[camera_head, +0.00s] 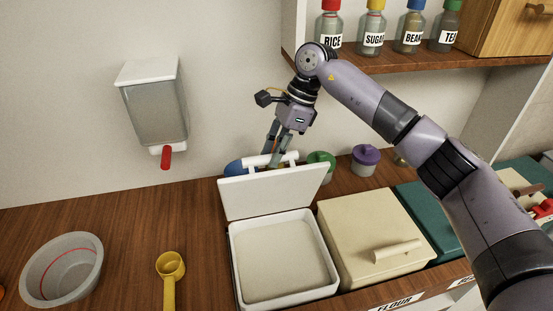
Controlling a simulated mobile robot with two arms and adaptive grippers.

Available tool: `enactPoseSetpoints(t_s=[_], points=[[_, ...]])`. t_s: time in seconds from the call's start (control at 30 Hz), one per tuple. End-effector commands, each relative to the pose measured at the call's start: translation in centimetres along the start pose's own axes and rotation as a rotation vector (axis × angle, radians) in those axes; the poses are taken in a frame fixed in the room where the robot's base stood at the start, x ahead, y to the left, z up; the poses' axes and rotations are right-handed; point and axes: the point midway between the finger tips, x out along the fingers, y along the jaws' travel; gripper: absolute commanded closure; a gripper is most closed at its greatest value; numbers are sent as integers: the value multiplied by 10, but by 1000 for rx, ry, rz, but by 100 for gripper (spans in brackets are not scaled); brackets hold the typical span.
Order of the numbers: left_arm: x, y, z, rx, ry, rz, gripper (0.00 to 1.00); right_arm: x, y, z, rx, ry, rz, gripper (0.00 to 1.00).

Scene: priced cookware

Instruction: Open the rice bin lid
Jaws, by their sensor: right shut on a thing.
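The rice bin (233,270) is a white square bin set in the counter at the lower middle, with pale grain-like contents showing inside. Its white lid (272,192) stands raised at the bin's back edge, leaving the top uncovered. My right gripper (276,158) reaches down behind the lid's upper edge and is shut on the white lid handle (289,156). The fingertips are partly hidden by the lid. My left gripper is not in view.
A cream bin (350,230) with a closed lid and a teal bin (428,215) stand to the right. A grey bowl (62,268) and yellow scoop (170,265) are at left. A dispenser (155,105) hangs on the wall. Green (322,163) and purple (365,158) lidded jars stand behind.

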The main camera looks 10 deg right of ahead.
Motion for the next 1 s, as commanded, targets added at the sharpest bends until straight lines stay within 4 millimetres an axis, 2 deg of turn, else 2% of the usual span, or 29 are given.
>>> enactPoseSetpoints(t_s=[0.03, 0.5, 0.53, 0.8, 1.0], points=[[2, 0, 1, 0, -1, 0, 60, 10, 1, -6, 5, 13, 12, 100], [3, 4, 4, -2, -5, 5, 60, 9, 1, -5, 2, 14, 13, 100], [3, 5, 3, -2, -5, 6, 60, 9, 1, -5, 2, 13, 13, 78], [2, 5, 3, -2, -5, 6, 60, 6, 0, -3, 1, 8, 9, 60], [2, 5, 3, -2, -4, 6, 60, 4, 0, -2, 0, 6, 8, 60]])
